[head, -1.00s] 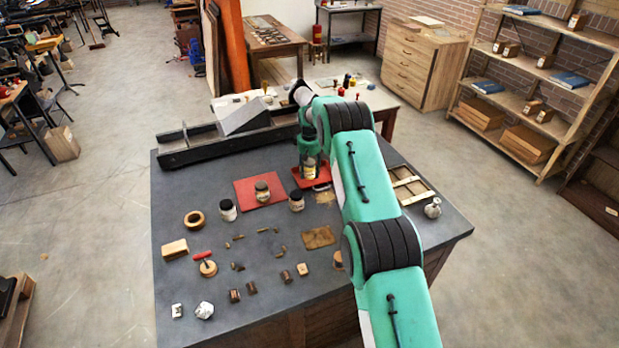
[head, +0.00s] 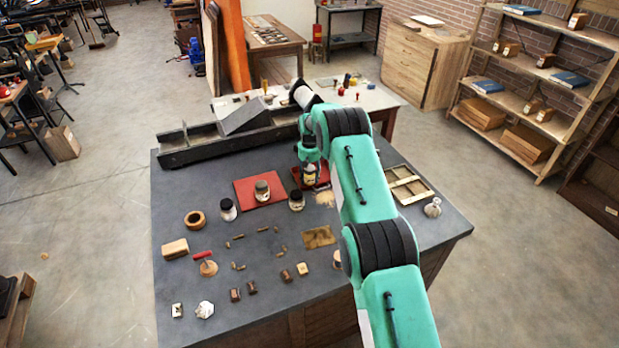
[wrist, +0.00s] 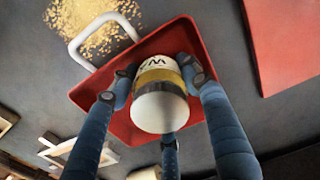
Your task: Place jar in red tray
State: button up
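The jar (head: 310,176) has a pale body with a yellow band and dark lettering. In the wrist view the jar (wrist: 160,105) shows its white end towards the camera. My gripper (head: 309,158) is shut on it, with blue fingers around its sides in the wrist view (wrist: 160,82). The red tray (head: 297,179) lies behind and below the jar. In the wrist view the tray (wrist: 183,35) has raised edges and a white handle (wrist: 88,42) at one side. The jar hides the tray's middle, so I cannot tell whether it touches the floor.
A flat red mat (head: 247,187) with a dark-lidded jar (head: 262,190) lies left of the tray. Other jars (head: 228,210) (head: 297,201) stand nearby. A long dark metal channel (head: 200,150) runs behind. Several small wooden pieces lie in front. A framed panel (head: 410,188) lies right of my arm.

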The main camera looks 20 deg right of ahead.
jog(key=o, duration=0.4)
jog(key=shift+r, duration=0.1)
notch_tip(320, 180, up, 12)
jog(key=shift+r, duration=0.1)
dwell(0.5)
dwell(0.6)
